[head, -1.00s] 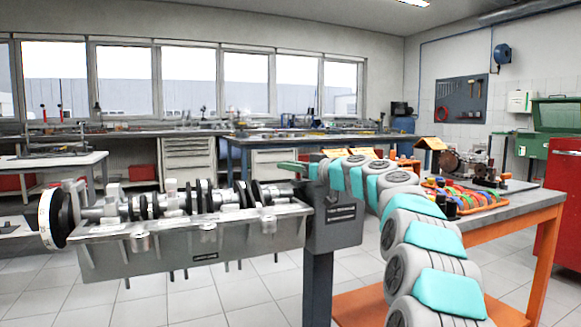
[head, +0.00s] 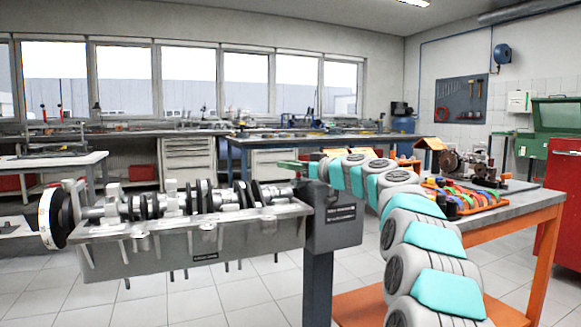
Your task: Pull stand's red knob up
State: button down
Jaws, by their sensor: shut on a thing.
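The engine stand (head: 333,217) is a grey head on a dark post. It bears a grey engine block (head: 190,252) with a crankshaft (head: 226,198) lying along its top. My arm reaches from the lower right to the top of the stand's head. My gripper (head: 312,169) is small and dark there, shut on the stand's knob.
An orange-framed workbench (head: 545,245) stands at the right with a tray of coloured parts (head: 478,196) on it. A red cabinet (head: 566,210) is beyond it. A blue workbench (head: 243,150) stands behind the stand.

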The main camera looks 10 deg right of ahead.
jog(key=shift+r, duration=1.3)
jog(key=c, duration=0.6)
grip_release()
jog(key=shift+f, duration=0.1)
jog(key=shift+d, duration=0.1)
jog(key=shift+b+v, duration=0.8)
jog(key=shift+v, duration=3.05)
